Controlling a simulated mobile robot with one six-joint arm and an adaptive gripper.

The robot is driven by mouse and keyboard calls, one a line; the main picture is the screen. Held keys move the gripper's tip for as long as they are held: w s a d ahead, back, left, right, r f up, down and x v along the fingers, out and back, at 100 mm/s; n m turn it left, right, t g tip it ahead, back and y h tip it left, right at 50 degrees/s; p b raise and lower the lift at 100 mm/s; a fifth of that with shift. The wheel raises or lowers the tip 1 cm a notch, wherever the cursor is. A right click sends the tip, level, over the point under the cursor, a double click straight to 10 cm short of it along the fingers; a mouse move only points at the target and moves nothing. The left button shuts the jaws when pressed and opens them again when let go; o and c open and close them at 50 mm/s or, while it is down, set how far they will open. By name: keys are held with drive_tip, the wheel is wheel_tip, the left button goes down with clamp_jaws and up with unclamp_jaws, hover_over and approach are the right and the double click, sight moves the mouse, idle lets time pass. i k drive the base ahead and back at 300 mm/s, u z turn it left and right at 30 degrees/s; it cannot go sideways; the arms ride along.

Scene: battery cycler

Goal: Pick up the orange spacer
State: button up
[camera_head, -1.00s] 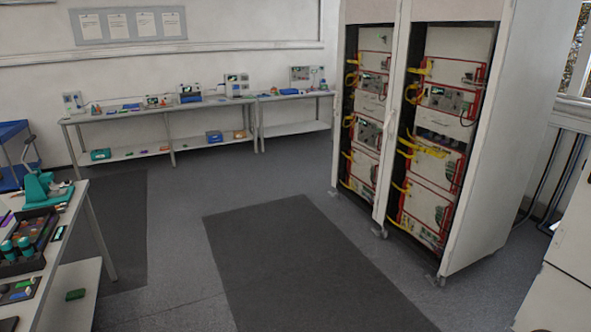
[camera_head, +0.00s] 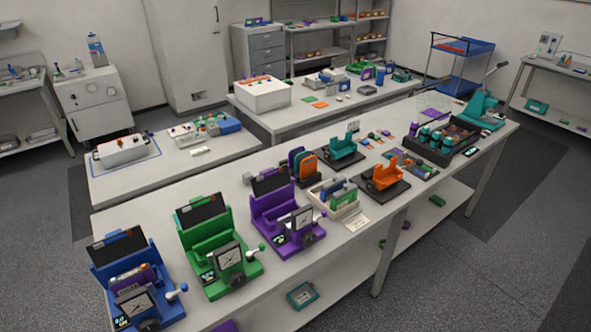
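No piece is clearly recognisable as the orange spacer from this distance. Orange pieces on the long white bench (camera_head: 345,240) include an orange cradle-like holder (camera_head: 384,176) on a black base and an orange plate (camera_head: 307,168) standing in a dark rack beside purple and green plates. Small coloured parts lie on the bench right of the teal holder (camera_head: 343,150), too small to tell apart. My gripper is not in view.
Blue (camera_head: 135,280), green (camera_head: 213,245) and purple (camera_head: 285,212) fixtures with dials line the bench's near left end. A dark tray (camera_head: 436,147) with teal-capped cylinders stands toward the right end. Other benches stand behind. Open grey floor lies at right.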

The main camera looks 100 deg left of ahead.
sight(308, 166)
drive_tip(key=u, duration=0.3)
drive_tip(key=k, duration=0.15)
drive_tip(key=u, duration=2.65)
drive_tip(key=i, duration=1.65)
drive_tip(key=u, duration=0.2)
